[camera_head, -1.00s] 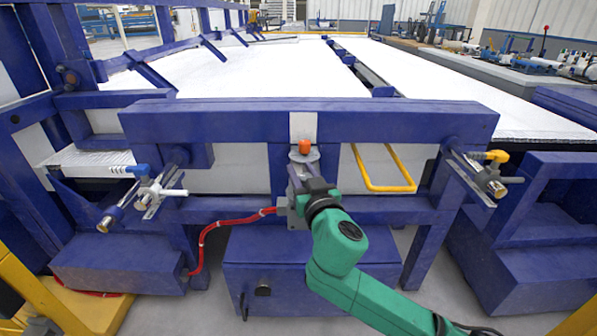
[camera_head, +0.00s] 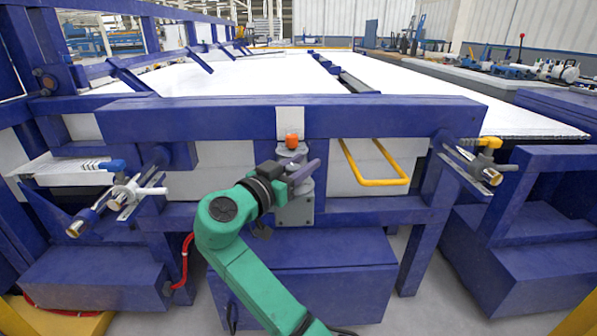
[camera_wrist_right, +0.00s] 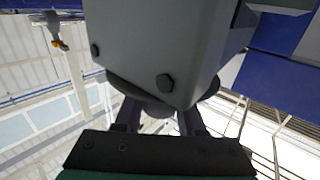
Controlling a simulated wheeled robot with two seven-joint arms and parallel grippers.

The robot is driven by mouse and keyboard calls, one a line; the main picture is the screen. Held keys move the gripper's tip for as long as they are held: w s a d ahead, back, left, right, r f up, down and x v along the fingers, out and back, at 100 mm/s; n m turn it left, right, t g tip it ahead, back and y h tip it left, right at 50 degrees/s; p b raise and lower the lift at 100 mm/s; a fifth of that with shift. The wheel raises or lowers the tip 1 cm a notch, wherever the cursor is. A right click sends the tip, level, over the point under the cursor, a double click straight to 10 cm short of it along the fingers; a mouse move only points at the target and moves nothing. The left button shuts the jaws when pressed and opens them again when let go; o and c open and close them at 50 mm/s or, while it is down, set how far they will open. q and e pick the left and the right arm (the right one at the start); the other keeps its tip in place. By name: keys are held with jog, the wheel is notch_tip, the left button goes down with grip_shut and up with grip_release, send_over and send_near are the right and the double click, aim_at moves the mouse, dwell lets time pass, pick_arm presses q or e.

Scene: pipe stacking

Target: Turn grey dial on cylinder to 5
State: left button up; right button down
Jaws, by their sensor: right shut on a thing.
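A grey cylinder with a stepped grey dial and an orange top (camera_head: 291,141) is mounted on the blue frame, below a white label plate. Its grey base plate (camera_head: 296,211) shows under the dial. My right gripper (camera_head: 308,174) reaches it from the left and is shut on the grey dial. In the right wrist view, both dark fingers (camera_wrist_right: 158,118) reach up to the underside of a large grey bolted body (camera_wrist_right: 165,45). The dial's markings and number cannot be read. My left gripper is in neither view.
A yellow handle loop (camera_head: 377,181) hangs to the right of the cylinder. Valve-like metal fittings stand at the left (camera_head: 128,192) and right (camera_head: 482,165) of the blue frame. A red hose (camera_head: 185,262) runs at lower left. A blue box (camera_head: 313,275) lies below the cylinder.

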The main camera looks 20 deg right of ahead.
jog(key=m+g+h, duration=0.1)
jog(key=g, duration=0.1)
jog(key=m+g+h, duration=0.1)
jog(key=shift+s+d+r+m+g+b, duration=0.1)
jog(key=shift+s+d+m+g+b, duration=0.05)
jog(key=shift+s+m+g+b, duration=0.2)
jog(key=shift+s+m+g+h, duration=0.1)
jog(key=shift+m+g+h, duration=0.4)
jog(key=shift+m+g, duration=0.4)
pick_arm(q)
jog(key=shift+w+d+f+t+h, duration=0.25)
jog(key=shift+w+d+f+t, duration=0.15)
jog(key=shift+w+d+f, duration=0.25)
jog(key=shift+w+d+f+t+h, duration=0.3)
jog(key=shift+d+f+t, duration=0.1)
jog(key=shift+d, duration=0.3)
pick_arm(e)
jog(key=shift+s+d+m+g+h, duration=0.15)
jog(key=shift+m+g, duration=0.3)
jog(key=shift+g, duration=0.45)
jog(key=shift+s+m+g+h, duration=0.15)
jog(key=shift+m+g, duration=0.25)
jog(key=shift+g, duration=0.45)
jog(key=c, duration=0.5)
grip_release()
jog(key=shift+d, duration=0.1)
